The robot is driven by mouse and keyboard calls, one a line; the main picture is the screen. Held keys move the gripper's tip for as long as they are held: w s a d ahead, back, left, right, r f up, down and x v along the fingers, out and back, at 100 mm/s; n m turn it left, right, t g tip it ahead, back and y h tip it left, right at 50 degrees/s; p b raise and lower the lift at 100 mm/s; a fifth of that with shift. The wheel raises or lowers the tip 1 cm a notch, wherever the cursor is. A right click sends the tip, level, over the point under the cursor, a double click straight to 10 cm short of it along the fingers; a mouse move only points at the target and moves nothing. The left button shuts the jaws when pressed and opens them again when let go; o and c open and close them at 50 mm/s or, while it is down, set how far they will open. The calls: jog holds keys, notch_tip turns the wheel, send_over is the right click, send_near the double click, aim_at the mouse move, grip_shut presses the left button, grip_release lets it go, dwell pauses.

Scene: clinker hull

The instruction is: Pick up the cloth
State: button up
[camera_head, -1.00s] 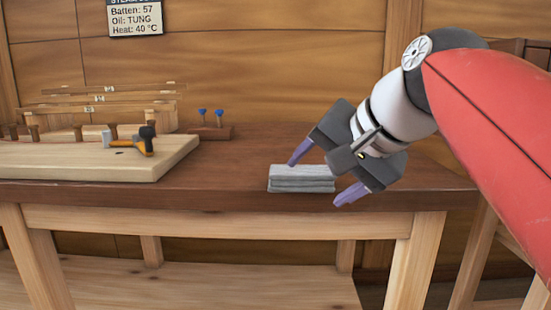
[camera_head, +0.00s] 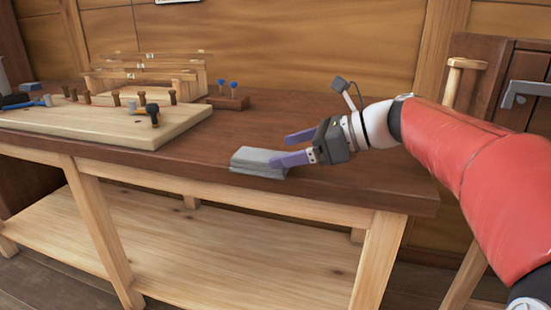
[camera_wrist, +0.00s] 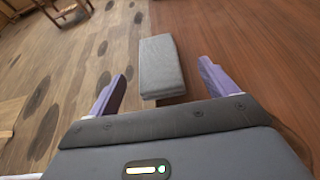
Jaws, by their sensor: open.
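The folded grey cloth (camera_head: 258,161) lies on the dark wooden bench top close to its front edge. In the wrist view the cloth (camera_wrist: 161,68) lies ahead, between the lines of my two purple fingers. My gripper (camera_head: 290,148) is open beside the cloth's right end in the head view, with the fingers reaching left toward it. In the wrist view my gripper (camera_wrist: 163,88) has its fingers spread wider than the cloth, and the cloth's near end shows between the fingertips. Whether a finger touches the cloth I cannot tell.
The bench top behind the cloth is clear.

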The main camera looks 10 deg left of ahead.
aim_at(262, 155)
jog(key=x, duration=0.6)
jog(key=shift+s+a+f, duration=0.15)
jog(key=shift+a, duration=0.1)
jog(key=shift+c, duration=0.3)
jog(key=c, duration=1)
